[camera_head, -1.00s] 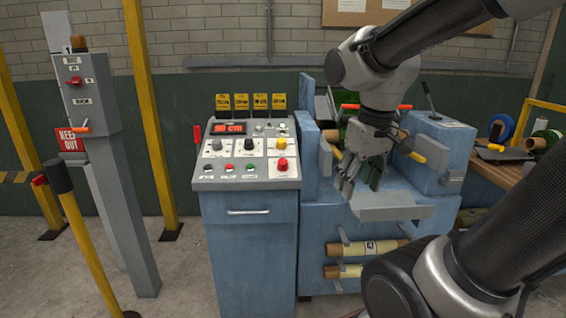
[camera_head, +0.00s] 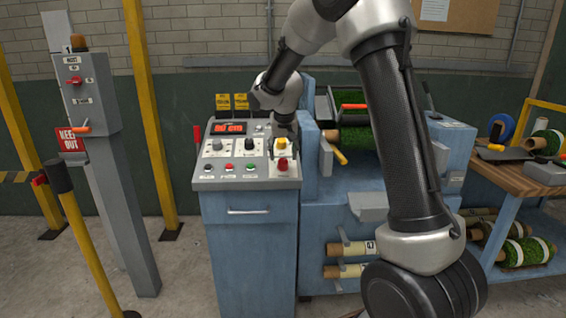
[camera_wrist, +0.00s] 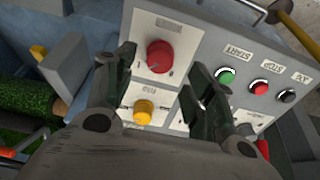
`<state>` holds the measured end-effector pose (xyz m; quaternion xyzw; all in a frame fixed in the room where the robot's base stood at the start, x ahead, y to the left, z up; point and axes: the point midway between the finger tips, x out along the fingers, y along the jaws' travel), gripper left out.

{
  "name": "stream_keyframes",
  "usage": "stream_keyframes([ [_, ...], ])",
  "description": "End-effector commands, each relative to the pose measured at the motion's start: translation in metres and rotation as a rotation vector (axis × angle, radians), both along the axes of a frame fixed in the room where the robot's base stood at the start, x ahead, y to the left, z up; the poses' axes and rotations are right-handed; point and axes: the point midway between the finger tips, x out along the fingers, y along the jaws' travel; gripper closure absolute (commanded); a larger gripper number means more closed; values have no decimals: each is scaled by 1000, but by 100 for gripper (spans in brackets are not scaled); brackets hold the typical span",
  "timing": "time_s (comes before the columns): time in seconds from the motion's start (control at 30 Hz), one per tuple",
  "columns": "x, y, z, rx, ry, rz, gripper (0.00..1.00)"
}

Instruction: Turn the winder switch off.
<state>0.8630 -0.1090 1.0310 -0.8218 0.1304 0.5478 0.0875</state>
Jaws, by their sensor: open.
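The blue control console (camera_head: 250,212) has a sloped grey panel with several knobs and buttons. A red knob (camera_head: 283,165) sits at the panel's lower right, below a yellow knob (camera_head: 281,143). My gripper (camera_head: 285,134) hangs over this right side, partly covering it. In the wrist view my open gripper (camera_wrist: 160,66) has one finger on each side of the red knob (camera_wrist: 160,57), with nothing held; contact cannot be told. The yellow knob (camera_wrist: 143,113) lies between the fingers nearer the palm. I cannot read which knob is labelled as the winder switch.
Green, red and black push buttons (camera_wrist: 260,87) lie to the right of the right finger. The blue winder machine with green turf (camera_head: 358,135) stands right of the console. A grey post (camera_head: 122,190) with a switch box stands left.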

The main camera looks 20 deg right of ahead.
Motion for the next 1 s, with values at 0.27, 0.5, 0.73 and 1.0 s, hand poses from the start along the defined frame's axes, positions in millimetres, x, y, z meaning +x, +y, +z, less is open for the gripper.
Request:
stream_keyframes([
  [0.27, 15, -5, -41, -1, 4, 0, 46],
  [0.5, 19, -6, -49, 0, 2, 1, 46],
  [0.73, 18, -6, -49, 0, 2, 1, 60],
  [1.0, 18, -6, -49, 0, 2, 2, 91],
])
